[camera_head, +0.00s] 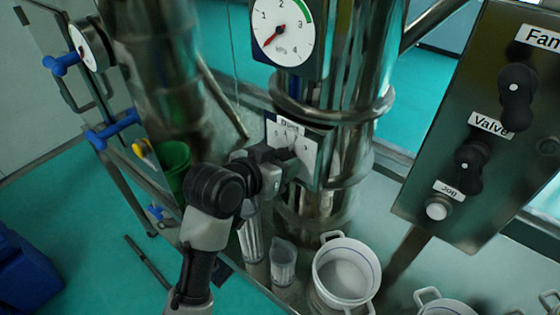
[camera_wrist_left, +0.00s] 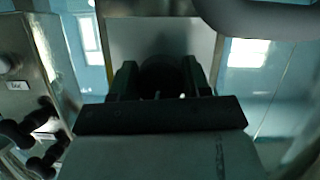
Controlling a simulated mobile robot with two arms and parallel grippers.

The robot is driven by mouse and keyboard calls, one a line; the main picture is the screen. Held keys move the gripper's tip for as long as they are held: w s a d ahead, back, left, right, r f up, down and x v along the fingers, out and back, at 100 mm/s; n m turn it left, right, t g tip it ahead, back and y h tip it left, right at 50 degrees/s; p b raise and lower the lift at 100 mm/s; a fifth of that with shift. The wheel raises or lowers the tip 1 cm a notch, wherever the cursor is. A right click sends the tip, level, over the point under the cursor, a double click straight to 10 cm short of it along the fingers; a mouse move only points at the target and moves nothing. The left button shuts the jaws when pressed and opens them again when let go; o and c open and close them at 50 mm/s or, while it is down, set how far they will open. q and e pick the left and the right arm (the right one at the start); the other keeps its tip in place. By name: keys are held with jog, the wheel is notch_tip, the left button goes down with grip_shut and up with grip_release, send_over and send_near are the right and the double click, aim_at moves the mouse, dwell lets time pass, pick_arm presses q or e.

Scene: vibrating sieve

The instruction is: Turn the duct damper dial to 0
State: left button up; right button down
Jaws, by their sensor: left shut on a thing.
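The duct damper dial's pale plate (camera_head: 307,150) is fixed on the shiny vertical duct, right of the middle-left in the head view. It carries a small label and a few numerals at its top, too small to read surely. My left gripper (camera_head: 284,158) reaches the plate from the lower left and is shut on the dial knob. In the left wrist view the dark round knob (camera_wrist_left: 160,74) sits between the two fingers of my left gripper (camera_wrist_left: 160,88), before the plate (camera_wrist_left: 160,35). The gripper hides most of the dial, so its setting cannot be read. My right gripper is not in view.
A kPa gauge (camera_head: 282,30) sits above the dial. A control panel (camera_head: 465,125) with black knobs stands at the right.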

pick_arm(q)
jog(key=shift+n+g+h, duration=0.7)
jog(key=shift+n+h, duration=0.7)
jog(key=shift+n, duration=0.8)
jog(key=o, duration=0.9)
jog(key=shift+b+v, duration=1.7)
jog(key=shift+v, duration=3.7)
